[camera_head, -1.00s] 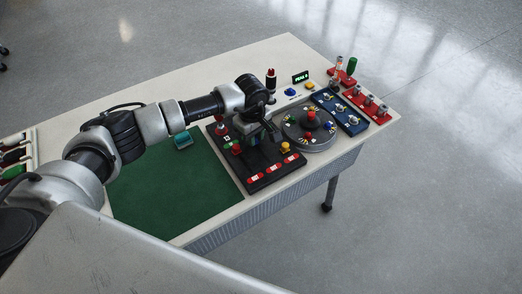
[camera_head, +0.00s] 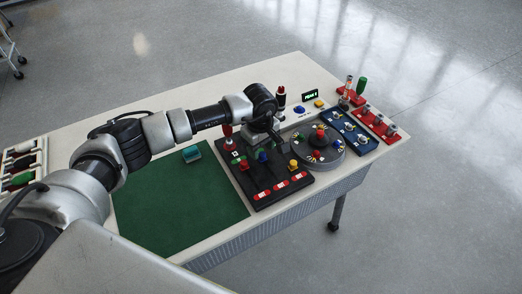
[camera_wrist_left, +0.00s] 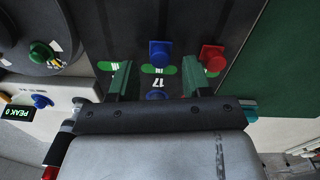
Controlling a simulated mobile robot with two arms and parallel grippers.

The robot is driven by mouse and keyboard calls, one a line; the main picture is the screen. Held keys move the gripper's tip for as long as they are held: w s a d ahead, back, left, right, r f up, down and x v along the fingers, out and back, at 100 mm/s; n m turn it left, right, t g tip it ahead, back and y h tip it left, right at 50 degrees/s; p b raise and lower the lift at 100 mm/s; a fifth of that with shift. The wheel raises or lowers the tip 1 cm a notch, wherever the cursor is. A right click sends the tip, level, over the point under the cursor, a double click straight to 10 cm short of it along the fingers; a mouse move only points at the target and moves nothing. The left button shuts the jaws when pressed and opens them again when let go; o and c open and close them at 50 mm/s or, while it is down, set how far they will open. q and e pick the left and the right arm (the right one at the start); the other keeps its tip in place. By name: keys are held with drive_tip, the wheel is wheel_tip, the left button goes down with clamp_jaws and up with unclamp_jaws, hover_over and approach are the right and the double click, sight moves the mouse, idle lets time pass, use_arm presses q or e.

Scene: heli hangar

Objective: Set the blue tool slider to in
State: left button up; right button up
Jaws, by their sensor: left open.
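The blue slider knob (camera_head: 263,157) stands on the black slider board (camera_head: 263,203), toward its far side. In the left wrist view the blue knob (camera_wrist_left: 160,52) is upright beside a green mark, and a red knob (camera_wrist_left: 212,57) stands to its right. My left gripper (camera_head: 263,141) is over the far edge of the board, just behind the blue knob. In the wrist view its two green fingers (camera_wrist_left: 158,82) are open and empty, apart from the blue knob. Another small blue part (camera_wrist_left: 155,95) is partly hidden by the gripper body. My right gripper is not in view.
A yellow knob (camera_head: 294,165) stands on the same board, with red marks along its near edge. A round dial (camera_head: 327,160) and a blue switch panel (camera_head: 350,132) lie to the right. A green mat (camera_head: 180,210) lies to the left.

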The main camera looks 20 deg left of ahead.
sight(260, 153)
use_arm(q)
wheel_tip(260, 153, up, 9)
drive_tip(key=b, duration=0.1)
drive_tip(key=shift+s, duration=0.15)
drive_tip(key=shift+a, duration=0.1)
idle(0.3)
